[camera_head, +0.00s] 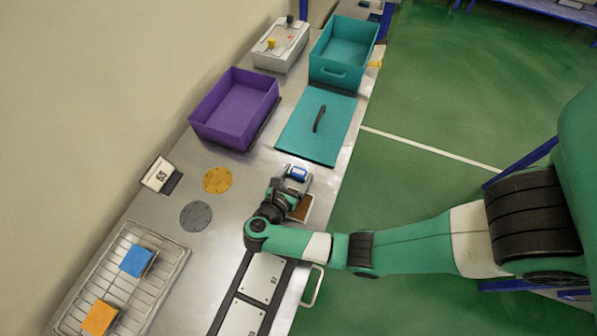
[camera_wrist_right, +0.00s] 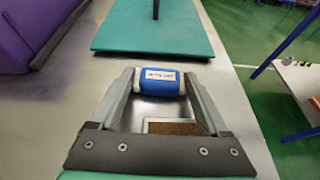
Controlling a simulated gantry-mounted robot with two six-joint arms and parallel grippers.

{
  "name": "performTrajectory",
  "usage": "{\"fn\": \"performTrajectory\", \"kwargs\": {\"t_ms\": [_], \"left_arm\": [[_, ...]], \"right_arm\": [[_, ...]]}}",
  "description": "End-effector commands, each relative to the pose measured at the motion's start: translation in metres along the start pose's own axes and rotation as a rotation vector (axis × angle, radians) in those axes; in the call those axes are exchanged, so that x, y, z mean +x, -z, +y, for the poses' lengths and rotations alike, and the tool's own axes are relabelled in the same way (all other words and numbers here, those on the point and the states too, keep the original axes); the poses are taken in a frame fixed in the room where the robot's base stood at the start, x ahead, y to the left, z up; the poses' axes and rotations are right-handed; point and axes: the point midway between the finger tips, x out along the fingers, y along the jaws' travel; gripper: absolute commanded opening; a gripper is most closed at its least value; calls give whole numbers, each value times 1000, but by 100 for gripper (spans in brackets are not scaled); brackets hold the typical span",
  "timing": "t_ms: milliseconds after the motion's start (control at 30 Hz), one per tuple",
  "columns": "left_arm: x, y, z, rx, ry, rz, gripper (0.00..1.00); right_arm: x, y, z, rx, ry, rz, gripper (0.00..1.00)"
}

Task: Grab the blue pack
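The blue pack (camera_head: 297,173) is a small blue block with white ends and a printed label. It lies at the front of my right gripper (camera_head: 296,176). In the right wrist view, the pack (camera_wrist_right: 160,82) sits between the tips of my right gripper (camera_wrist_right: 160,80), one finger at each white end. I see no clear gap at either end, and cannot tell whether the fingers press on it. I also cannot tell whether it rests on the table or is just above it. My left gripper is not in view.
A small brown-filled tray (camera_head: 302,209) is close by the right gripper. A teal lid with a black handle (camera_head: 337,137) lies beyond the pack. A purple bin (camera_head: 236,107) and a teal bin (camera_head: 345,50) stand further back. A wire rack (camera_head: 128,282) holds a blue and an orange block.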

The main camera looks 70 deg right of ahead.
Motion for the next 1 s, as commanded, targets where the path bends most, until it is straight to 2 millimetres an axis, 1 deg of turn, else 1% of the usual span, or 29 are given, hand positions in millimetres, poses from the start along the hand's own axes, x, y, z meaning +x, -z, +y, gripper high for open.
{"fn": "performTrajectory", "kwargs": {"t_ms": [33,100,167,200,433,533,667,733,767,867,1000], "left_arm": [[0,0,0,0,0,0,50],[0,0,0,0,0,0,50],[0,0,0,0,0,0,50],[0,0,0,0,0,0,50],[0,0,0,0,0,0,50],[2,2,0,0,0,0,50],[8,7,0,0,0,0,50],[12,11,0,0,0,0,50],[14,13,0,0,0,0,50],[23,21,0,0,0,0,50],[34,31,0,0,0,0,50]], "right_arm": [[0,0,0,0,0,0,53],[0,0,0,0,0,0,41],[0,0,0,0,0,0,30],[0,0,0,0,0,0,26],[-1,-1,0,1,0,0,26],[-2,-5,0,2,-1,0,26],[-8,-19,0,3,-1,0,26],[-13,-30,0,4,0,0,26],[-15,-35,0,3,-1,0,26],[-34,-49,-13,2,-5,1,26],[-65,-72,-33,3,-7,0,26]]}}
